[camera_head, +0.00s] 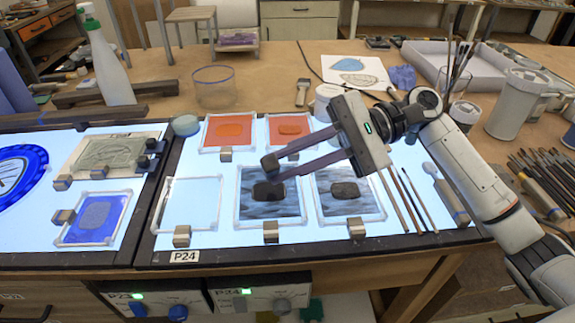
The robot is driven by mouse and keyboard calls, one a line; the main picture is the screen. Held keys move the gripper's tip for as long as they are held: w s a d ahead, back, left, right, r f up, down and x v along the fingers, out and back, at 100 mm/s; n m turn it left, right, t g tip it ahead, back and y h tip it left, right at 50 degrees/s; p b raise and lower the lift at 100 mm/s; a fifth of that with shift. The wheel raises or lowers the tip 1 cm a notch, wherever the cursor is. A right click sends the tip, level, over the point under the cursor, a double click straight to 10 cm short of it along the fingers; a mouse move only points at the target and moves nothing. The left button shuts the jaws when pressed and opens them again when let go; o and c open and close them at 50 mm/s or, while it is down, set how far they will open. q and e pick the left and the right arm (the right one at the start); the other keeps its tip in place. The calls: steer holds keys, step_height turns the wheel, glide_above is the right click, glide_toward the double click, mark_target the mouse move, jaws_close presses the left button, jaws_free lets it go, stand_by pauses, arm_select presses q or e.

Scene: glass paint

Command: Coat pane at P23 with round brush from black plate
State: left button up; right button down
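The label P24 (184,256) is on the front edge of the right light table; a control box (126,296) below seems to read P23. No P23 label shows on the left light table. That table bears a blue pane (97,217). The right table bears a clear pane (190,203), two orange-red panes and two grey-streaked panes (285,208) (362,206), each with a dark patch. Several thin brushes (404,200) lie at its right; which is round I cannot tell. My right gripper (264,175) is open and empty above the left grey-streaked pane. My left gripper is not in view.
A green-and-white bottle (108,65) and a glass jar (213,88) stand behind the light tables. A brush cup (456,82) and a grey canister (514,103) stand at the right. Many brushes (545,175) lie at the far right. Small clips stand around the panes.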

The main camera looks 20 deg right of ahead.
steer(key=shift+r, duration=0.25)
steer(key=shift+r, duration=1.9)
